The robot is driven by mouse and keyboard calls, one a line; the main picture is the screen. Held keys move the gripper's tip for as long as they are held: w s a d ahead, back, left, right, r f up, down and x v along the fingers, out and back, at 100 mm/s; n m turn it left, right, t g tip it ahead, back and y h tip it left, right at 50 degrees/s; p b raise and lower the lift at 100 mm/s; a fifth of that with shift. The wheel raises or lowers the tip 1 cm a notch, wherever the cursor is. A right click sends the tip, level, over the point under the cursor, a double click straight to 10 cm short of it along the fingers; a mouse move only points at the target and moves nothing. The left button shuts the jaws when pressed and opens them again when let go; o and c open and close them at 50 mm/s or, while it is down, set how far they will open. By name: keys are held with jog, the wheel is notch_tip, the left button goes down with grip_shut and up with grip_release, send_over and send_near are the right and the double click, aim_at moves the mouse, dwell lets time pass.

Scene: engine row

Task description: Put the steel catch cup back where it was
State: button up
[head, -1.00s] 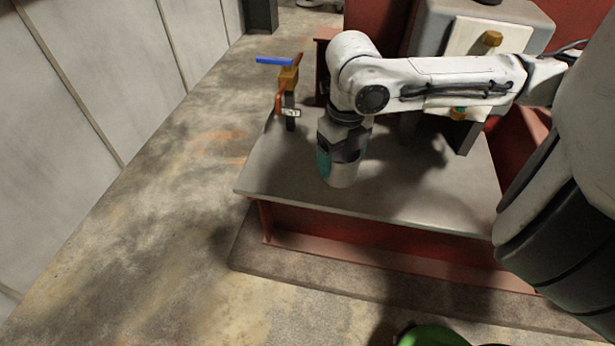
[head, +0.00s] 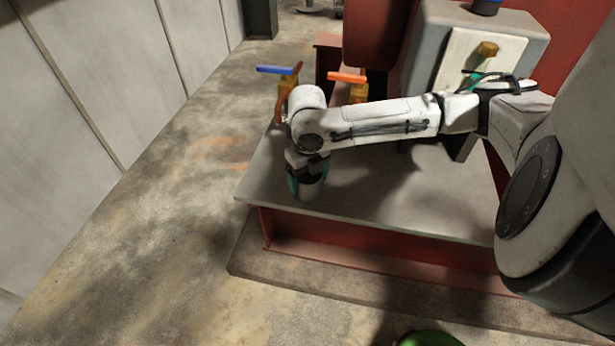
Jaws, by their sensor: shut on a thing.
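The steel catch cup (head: 312,186) is a small grey cylinder under my wrist, over the left part of the grey bench plate (head: 385,203). My gripper (head: 305,182) points down and is shut on the cup, with a teal finger showing at its left side. The cup looks upright. Its upper part is hidden by my gripper, and I cannot tell whether its base touches the plate or hangs just above it.
A valve with a blue lever (head: 276,70) and one with an orange lever (head: 347,77) stand behind my wrist. A grey housing with a cream panel (head: 463,62) stands at the back right. The plate's front is clear. A green round thing (head: 432,339) shows at the bottom edge.

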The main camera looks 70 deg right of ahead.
jog(key=shift+f, duration=0.2)
jog(key=o, duration=1)
jog(key=shift+o, duration=0.2)
jog(key=shift+r, duration=0.15)
